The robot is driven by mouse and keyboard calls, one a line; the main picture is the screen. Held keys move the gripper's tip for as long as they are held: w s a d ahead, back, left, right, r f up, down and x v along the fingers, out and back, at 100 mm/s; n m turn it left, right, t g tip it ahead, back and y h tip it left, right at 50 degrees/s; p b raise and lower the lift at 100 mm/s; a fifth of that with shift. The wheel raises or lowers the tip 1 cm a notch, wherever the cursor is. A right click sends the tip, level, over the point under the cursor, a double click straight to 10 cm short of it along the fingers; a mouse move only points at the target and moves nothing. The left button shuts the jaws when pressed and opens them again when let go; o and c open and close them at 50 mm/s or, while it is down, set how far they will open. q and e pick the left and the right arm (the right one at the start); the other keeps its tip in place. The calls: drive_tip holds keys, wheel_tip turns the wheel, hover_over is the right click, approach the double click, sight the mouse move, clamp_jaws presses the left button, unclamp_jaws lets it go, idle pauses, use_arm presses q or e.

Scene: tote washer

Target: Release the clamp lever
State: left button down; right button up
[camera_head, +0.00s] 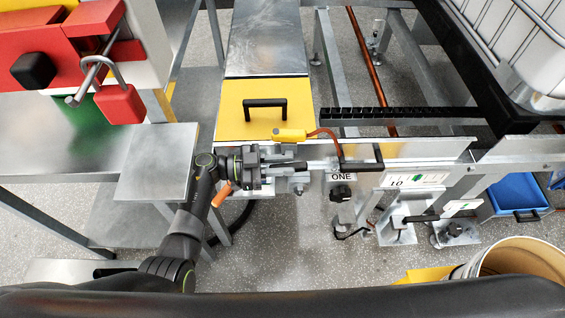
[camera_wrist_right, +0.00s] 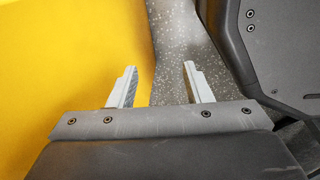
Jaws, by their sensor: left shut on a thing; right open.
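My left gripper (camera_head: 285,164) reaches in from the left and is shut at the metal clamp (camera_head: 297,182) on the front edge of the bench. An orange grip (camera_head: 222,194), which looks like the end of the clamp lever, sticks out below and left of the gripper. The gripper body hides most of the lever, so the exact hold is unclear. My right gripper is not visible in the head view. In the right wrist view it (camera_wrist_right: 160,70) is open, with nothing between its fingers.
A yellow plate with a black handle (camera_head: 265,103) lies behind the clamp. A yellow device (camera_head: 290,135) with an orange cable sits close behind my left gripper. A metal rail (camera_head: 420,150) runs right. A blue bin (camera_head: 516,193) and tan drum (camera_head: 515,260) stand at right.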

drive_tip(key=shift+w, duration=0.5)
drive_tip(key=shift+s, duration=0.2)
drive_tip(key=shift+s+a, duration=0.1)
drive_tip(key=shift+s, duration=0.25)
use_arm(q)
drive_tip(key=c, duration=1.2)
unclamp_jaws()
drive_tip(key=shift+c, duration=0.2)
